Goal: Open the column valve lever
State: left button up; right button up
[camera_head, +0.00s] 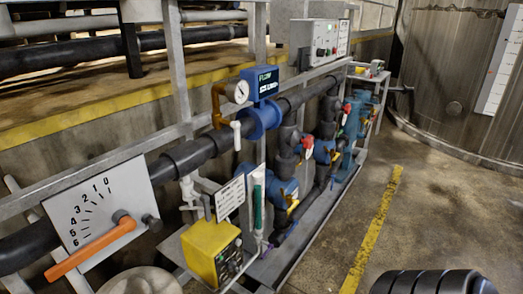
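An orange lever (92,250) is mounted on a white scale plate (82,203) at the left, marked from 0 to 6. It turns on a dark grey pivot at the plate's lower right. The lever slants down and left from the pivot, past the 6 end of the scale. I cannot tell for sure that this is the column valve lever. Smaller valves with red handles (307,142) and yellow handles (293,206) sit on the pipework further right. Neither of my grippers is in view, and nothing touches the orange lever.
A yellow box (212,253) stands right of the lever. A blue flow meter (260,82) with a round gauge sits on the black pipe. Metal rails frame the skid. A large tank (455,75) stands at the back right. The floor right of the skid is open, with a yellow line (374,225).

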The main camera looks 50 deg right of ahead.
aim_at(270, 246)
jog(key=z, duration=1.65)
